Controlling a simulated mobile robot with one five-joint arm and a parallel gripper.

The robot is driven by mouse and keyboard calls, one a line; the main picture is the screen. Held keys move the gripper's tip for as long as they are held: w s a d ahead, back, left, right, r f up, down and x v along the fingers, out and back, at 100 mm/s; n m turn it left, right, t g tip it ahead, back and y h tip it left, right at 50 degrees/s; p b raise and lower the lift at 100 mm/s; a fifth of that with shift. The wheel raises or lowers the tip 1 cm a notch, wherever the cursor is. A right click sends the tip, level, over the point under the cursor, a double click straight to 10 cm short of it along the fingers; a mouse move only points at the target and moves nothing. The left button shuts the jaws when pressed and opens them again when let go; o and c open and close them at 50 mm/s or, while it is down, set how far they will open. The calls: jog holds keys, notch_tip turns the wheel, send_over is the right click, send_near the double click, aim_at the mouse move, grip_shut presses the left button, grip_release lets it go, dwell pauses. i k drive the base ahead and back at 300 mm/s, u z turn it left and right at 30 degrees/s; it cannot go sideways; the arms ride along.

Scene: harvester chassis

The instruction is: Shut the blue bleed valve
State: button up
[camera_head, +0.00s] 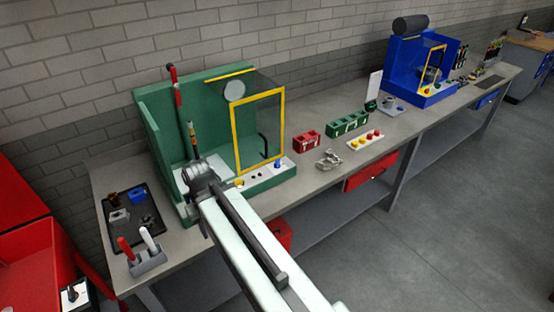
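A small blue knob (277,163) sits at the right end of the pale front strip on the green machine (160,112). It may be the bleed valve; its turn position is too small to read. My arm reaches in from the bottom edge to the machine's left front. The grey end of my arm, with my gripper (200,172), is left of the knob and apart from it. The fingers cannot be made out, so their opening and any held object are unclear.
A yellow-framed clear guard (261,130) stands behind the strip, and a red-handled lever (176,90) rises at the left. A dark parts tray (130,222) and a grey holder (147,262) are left. Red (308,139) and green (347,124) blocks lie right.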

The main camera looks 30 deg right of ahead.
aim_at(277, 164)
jog(key=z, duration=1.1)
jog(key=k, duration=0.25)
jog(key=u, duration=2.15)
jog(key=i, duration=0.5)
jog(key=u, duration=0.05)
